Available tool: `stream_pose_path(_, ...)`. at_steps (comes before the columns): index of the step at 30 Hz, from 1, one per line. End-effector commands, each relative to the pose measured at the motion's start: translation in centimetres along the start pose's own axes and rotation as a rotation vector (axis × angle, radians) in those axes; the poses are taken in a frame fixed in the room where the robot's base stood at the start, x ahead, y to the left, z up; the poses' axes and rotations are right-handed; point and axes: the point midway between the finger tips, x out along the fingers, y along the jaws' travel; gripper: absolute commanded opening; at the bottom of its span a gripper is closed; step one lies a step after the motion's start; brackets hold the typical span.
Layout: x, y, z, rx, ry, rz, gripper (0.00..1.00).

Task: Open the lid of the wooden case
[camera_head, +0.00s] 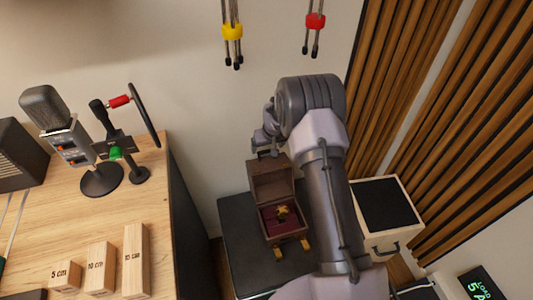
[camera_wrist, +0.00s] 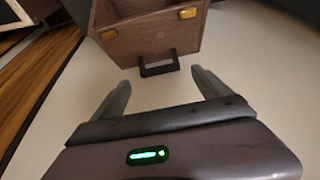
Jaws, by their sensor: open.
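The wooden case (camera_head: 288,238) stands on a dark surface, its red-lined inside showing with a small gold object (camera_head: 283,212) in it. Its brown lid (camera_head: 270,181) is raised and stands up at the back. In the wrist view the lid (camera_wrist: 150,38) shows two gold clasps and a black handle (camera_wrist: 158,65) on its edge. My gripper (camera_wrist: 160,80) is open and empty, its fingers apart on either side of the handle and just short of it, with no contact visible. In the head view my gripper (camera_head: 264,142) is just above the lid's top edge.
A pale cabinet with a dark top (camera_head: 387,205) stands right of the case. A wooden desk (camera_head: 190,262) at left holds a microphone (camera_head: 62,130) and several marked wooden blocks (camera_head: 100,268). Cables hang on the wall above; slatted panels (camera_head: 400,90) line the right.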

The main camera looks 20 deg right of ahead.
Motion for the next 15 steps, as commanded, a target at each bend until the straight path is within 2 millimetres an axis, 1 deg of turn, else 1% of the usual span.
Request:
stream_pose_path(1,1.3,0.0,0.2,-0.001,0.0,0.0,0.87)
stream_pose_path(3,2.3,0.0,0.1,-0.001,0.001,0.0,0.87)
stream_pose_path(6,3.1,0.0,0.0,-0.001,0.0,0.0,0.87)
stream_pose_path(15,3.2,0.0,-0.1,0.0,0.001,0.0,0.87)
